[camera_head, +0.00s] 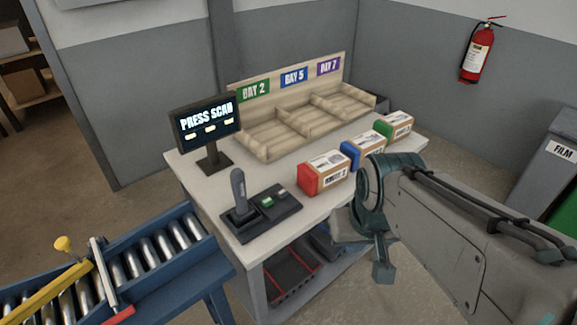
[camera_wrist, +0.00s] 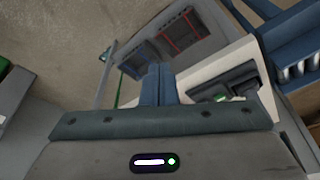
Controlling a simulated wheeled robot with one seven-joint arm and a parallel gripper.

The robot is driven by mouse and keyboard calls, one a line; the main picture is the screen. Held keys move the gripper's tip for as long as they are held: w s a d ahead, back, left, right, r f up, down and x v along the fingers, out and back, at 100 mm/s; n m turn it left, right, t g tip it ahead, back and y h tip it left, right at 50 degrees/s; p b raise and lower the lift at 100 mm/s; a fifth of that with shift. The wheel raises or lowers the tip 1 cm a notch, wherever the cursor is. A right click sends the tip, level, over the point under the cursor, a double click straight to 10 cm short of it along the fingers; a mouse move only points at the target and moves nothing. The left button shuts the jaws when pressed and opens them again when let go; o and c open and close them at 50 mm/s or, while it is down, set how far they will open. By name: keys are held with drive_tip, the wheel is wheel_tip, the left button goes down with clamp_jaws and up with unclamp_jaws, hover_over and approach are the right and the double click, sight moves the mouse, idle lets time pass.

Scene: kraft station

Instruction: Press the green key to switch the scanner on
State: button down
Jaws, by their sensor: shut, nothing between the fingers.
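The green key (camera_head: 267,202) sits on a black base (camera_head: 288,207) at the table's front left corner. The handheld scanner (camera_head: 240,197) stands upright on the same base, left of the key. The base also shows in the wrist view (camera_wrist: 245,80), at right, with the green key (camera_wrist: 221,98) small near its lower left. My gripper (camera_head: 383,271) is beside the table's front right side in the head view, clear of the key, pointing downward. Its fingers (camera_wrist: 157,70) are together and empty in the wrist view.
A monitor (camera_head: 207,122) reading "PRESS SCAN" stands behind the base. Boxes with red (camera_head: 308,181), blue (camera_head: 350,154) and green (camera_head: 382,129) ends line the table's (camera_head: 215,200) right side. A wooden bay rack (camera_head: 262,143) is behind. A roller conveyor (camera_head: 150,290) stands front left.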

drive_tip(key=w+a+r+n+t+p, duration=0.1)
drive_tip(key=w+r+n+t+p, duration=0.2)
drive_tip(key=w, duration=0.7)
drive_tip(key=w+r+n+t+p, duration=0.15)
drive_tip(key=w+n+p, duration=0.35)
drive_tip(key=w, duration=0.5)
drive_tip(key=n+y+p, duration=0.3)
drive_tip(key=n+y, duration=0.4)
drive_tip(key=n, duration=0.3)
hover_over(271, 202)
drive_tip(key=shift+g, duration=0.45)
wheel_tip(271, 202, down, 6)
drive_tip(key=shift+r, duration=0.1)
wheel_tip(271, 202, down, 8)
drive_tip(key=b, duration=0.7)
drive_tip(key=shift+r+b, duration=0.1)
drive_tip(key=shift+b, duration=0.25)
drive_tip(key=shift+f+b, duration=0.4)
drive_tip(key=shift+f, duration=0.15)
